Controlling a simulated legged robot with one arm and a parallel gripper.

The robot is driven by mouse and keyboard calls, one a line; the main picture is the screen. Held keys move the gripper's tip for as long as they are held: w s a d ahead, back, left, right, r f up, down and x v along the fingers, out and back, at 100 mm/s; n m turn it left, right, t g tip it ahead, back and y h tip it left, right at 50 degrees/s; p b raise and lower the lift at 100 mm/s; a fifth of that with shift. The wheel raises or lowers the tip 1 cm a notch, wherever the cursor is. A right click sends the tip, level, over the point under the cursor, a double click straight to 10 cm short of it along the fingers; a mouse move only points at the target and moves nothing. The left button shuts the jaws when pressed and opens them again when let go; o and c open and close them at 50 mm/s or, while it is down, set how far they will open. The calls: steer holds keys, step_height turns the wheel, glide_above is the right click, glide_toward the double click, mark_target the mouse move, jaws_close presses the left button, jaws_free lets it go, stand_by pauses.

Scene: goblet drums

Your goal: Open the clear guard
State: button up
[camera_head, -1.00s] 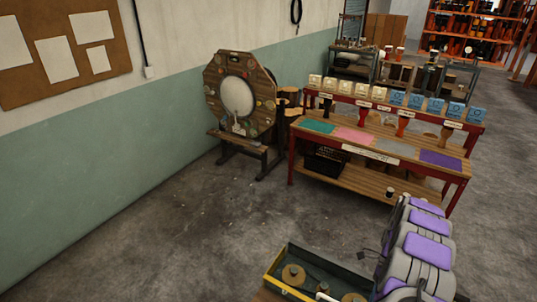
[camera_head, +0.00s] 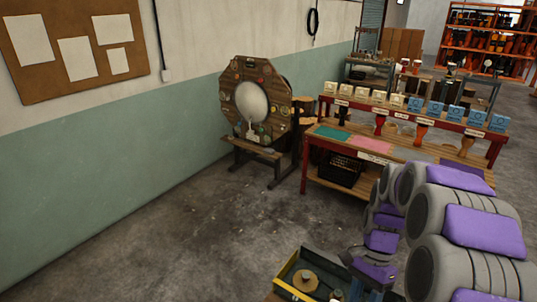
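An octagonal wooden stand (camera_head: 237,72) faces me at the left wall. It holds a pale round disc (camera_head: 251,101) in its middle, ringed by small coloured round pieces. A clear guard is hard to make out at this size; a faint curved edge shows at the stand's right side, and I cannot tell whether it is the guard or whether it is shut. My grey and purple arm fills the lower right, well apart from the stand. Its far end reaches down by the tray at the bottom, where my gripper (camera_head: 362,278) is too small and dark to read.
A red-framed bench (camera_head: 304,166) with coloured mats, boxes and small drums stands right of the octagonal stand. A dark tray with yellow edge (camera_head: 287,289) holding round wooden pieces is at the bottom. The floor (camera_head: 190,235) before the stand is clear.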

steer(key=s+a+f+n+t+h+b, duration=0.1)
steer(key=s+a+n+b, duration=0.3)
steer(key=s, duration=0.6)
steer(key=s+a+f+n+t+h+b, duration=0.1)
steer(key=s+a+f+n+t+b, duration=0.1)
steer(key=s+a+n+b, duration=0.2)
steer(key=s+n+b, duration=0.2)
steer(key=s+n, duration=0.2)
steer(key=s, duration=0.2)
steer(key=shift+s+f+t, duration=0.3)
steer(key=shift+s+t, duration=0.05)
steer(key=shift+t, duration=0.05)
steer(key=shift+w, duration=0.1)
